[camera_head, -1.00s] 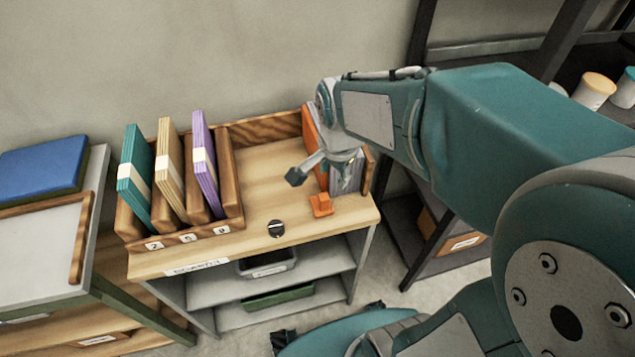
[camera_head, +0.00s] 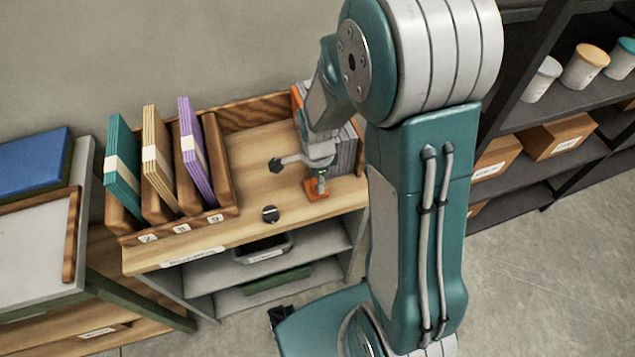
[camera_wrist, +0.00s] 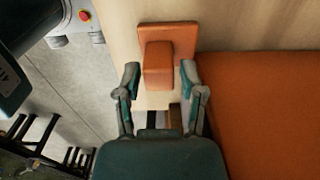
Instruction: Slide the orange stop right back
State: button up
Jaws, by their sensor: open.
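The orange stop (camera_head: 314,188) is a small block with a flat base and a raised tab, on the right part of the wooden bench top. In the wrist view the orange stop (camera_wrist: 159,62) lies just ahead of my gripper (camera_wrist: 160,82). The gripper is open, with one finger on each side of the tab's near end. I cannot tell whether either finger touches it. In the head view my gripper (camera_head: 297,168) is over the stop and hides part of it.
A large orange panel (camera_wrist: 262,110) lies close to the right finger. Grey upright folders (camera_head: 345,152) stand right of the gripper. Teal, tan and purple folders (camera_head: 192,150) stand in a wooden rack at left.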

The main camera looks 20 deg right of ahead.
jog(key=shift+f, duration=1)
grip_shut()
jog(key=shift+w+a, duration=0.1)
jog(key=shift+a, duration=2.25)
grip_release()
jog(key=shift+r, duration=0.1)
notch_tip(320, 180, up, 12)
